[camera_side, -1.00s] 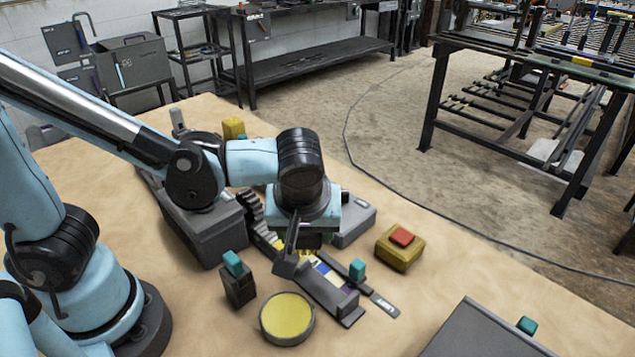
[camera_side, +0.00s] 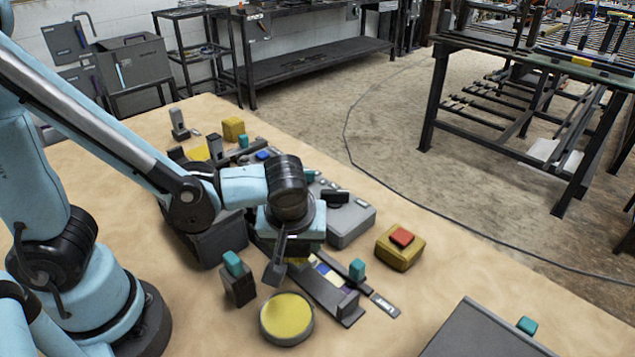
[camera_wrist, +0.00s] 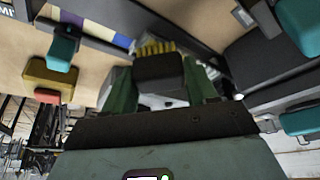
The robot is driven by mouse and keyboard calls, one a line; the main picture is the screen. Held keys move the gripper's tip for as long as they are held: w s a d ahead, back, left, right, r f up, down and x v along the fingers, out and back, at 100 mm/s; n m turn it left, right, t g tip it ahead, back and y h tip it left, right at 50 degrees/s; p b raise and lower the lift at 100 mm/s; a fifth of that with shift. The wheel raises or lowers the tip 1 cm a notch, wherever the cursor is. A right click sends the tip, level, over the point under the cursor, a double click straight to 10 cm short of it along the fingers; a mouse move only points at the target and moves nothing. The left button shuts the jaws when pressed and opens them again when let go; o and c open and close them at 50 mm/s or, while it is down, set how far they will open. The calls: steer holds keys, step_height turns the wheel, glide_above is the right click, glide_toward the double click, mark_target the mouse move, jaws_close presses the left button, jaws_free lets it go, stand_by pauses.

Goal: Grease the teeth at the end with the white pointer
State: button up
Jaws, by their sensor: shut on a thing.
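My gripper (camera_side: 291,254) is shut on a dark block with yellow bristles, a brush (camera_wrist: 158,68). The bristles point away from my gripper in the wrist view, towards a coloured strip. In the side view the brush is mostly hidden, with a little yellow showing under my gripper. The strip (camera_side: 329,276) has purple, yellow, blue and pale patches and lies in a grey channel just right of my gripper. The toothed part is hidden behind my arm and gripper. I cannot make out a white pointer. A round tin with a yellow top (camera_side: 287,316) stands in front.
A yellow box with a red button (camera_side: 401,237) stands to the right. A dark block with a teal knob (camera_side: 236,265) stands left of my gripper. A grey box (camera_side: 346,222) is behind it. A grey panel (camera_side: 480,335) lies at the front right.

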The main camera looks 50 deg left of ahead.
steer(key=d, duration=0.2)
steer(key=shift+d, duration=0.3)
steer(key=shift+r, duration=0.2)
step_height(320, 180, up, 8)
steer(key=shift+f, duration=0.1)
stand_by(0.5)
